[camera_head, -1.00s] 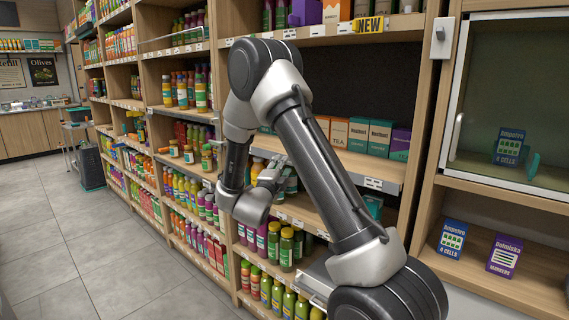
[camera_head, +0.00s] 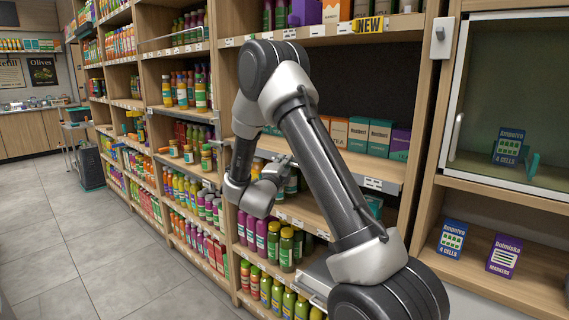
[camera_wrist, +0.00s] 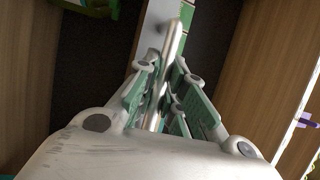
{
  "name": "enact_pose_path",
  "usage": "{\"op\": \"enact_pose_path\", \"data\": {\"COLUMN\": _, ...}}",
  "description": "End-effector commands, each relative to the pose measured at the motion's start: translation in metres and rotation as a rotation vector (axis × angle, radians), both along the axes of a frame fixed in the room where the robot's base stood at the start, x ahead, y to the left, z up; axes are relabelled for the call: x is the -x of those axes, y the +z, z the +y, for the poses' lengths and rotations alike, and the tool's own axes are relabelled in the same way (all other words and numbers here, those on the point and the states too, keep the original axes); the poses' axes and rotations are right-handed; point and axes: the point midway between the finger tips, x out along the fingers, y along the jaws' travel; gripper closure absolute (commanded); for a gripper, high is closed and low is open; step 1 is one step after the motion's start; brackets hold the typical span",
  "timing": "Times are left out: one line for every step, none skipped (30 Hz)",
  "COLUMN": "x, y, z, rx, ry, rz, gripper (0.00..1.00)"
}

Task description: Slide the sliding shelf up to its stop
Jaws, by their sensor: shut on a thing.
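The sliding shelf (camera_head: 388,178) is a board with a grey metal front edge in the tall bay in the head view. It carries a row of boxes, and my forearm hides part of its front. My gripper (camera_head: 283,170) is at the left part of this shelf's front, partly hidden by my arm. In the wrist view my gripper (camera_wrist: 164,88) has its green-padded fingers shut on a slim metal bar handle (camera_wrist: 173,38). The bar runs between the pads and out past the fingertips, in front of a grey panel.
A fixed shelf (camera_head: 305,33) with a NEW sign is above, with dark open space below it. Bottles (camera_head: 286,248) stand on the shelf beneath. A glass-fronted cabinet (camera_head: 515,100) is at right. The floor (camera_head: 80,240) at left is clear.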

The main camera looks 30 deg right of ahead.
Motion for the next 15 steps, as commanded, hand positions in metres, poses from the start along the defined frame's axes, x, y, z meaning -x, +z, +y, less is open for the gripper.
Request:
{"op": "enact_pose_path", "data": {"x": 0.0, "y": 0.003, "z": 0.0, "rx": 0.0, "ry": 0.0, "rz": -0.001, "gripper": 1.0}}
{"op": "enact_pose_path", "data": {"x": 0.0, "y": 0.007, "z": 0.0, "rx": 0.0, "ry": 0.001, "rz": -0.003, "gripper": 1.0}}
{"op": "enact_pose_path", "data": {"x": 0.0, "y": 0.014, "z": 0.0, "rx": 0.002, "ry": 0.0, "rz": -0.006, "gripper": 1.0}}
{"op": "enact_pose_path", "data": {"x": 0.0, "y": 0.02, "z": 0.0, "rx": 0.002, "ry": 0.0, "rz": -0.007, "gripper": 1.0}}
{"op": "enact_pose_path", "data": {"x": -0.001, "y": 0.027, "z": 0.0, "rx": 0.001, "ry": 0.001, "rz": -0.009, "gripper": 1.0}}
{"op": "enact_pose_path", "data": {"x": -0.001, "y": 0.038, "z": 0.0, "rx": 0.002, "ry": 0.001, "rz": -0.01, "gripper": 1.0}}
{"op": "enact_pose_path", "data": {"x": 0.0, "y": 0.048, "z": 0.0, "rx": 0.002, "ry": 0.0, "rz": -0.013, "gripper": 1.0}}
{"op": "enact_pose_path", "data": {"x": 0.0, "y": 0.056, "z": 0.0, "rx": 0.002, "ry": 0.0, "rz": -0.013, "gripper": 1.0}}
{"op": "enact_pose_path", "data": {"x": 0.0, "y": 0.068, "z": 0.0, "rx": 0.003, "ry": 0.0, "rz": -0.013, "gripper": 1.0}}
{"op": "enact_pose_path", "data": {"x": 0.0, "y": 0.076, "z": 0.0, "rx": 0.001, "ry": 0.0, "rz": -0.014, "gripper": 1.0}}
{"op": "enact_pose_path", "data": {"x": 0.0, "y": 0.084, "z": 0.0, "rx": 0.001, "ry": -0.001, "rz": -0.014, "gripper": 1.0}}
{"op": "enact_pose_path", "data": {"x": 0.0, "y": 0.094, "z": 0.0, "rx": 0.001, "ry": -0.001, "rz": -0.014, "gripper": 1.0}}
{"op": "enact_pose_path", "data": {"x": 0.0, "y": 0.1, "z": 0.0, "rx": 0.002, "ry": -0.001, "rz": -0.013, "gripper": 1.0}}
{"op": "enact_pose_path", "data": {"x": 0.0, "y": 0.106, "z": 0.0, "rx": 0.002, "ry": -0.001, "rz": -0.013, "gripper": 1.0}}
{"op": "enact_pose_path", "data": {"x": 0.0, "y": 0.112, "z": 0.0, "rx": 0.002, "ry": -0.001, "rz": -0.012, "gripper": 1.0}}
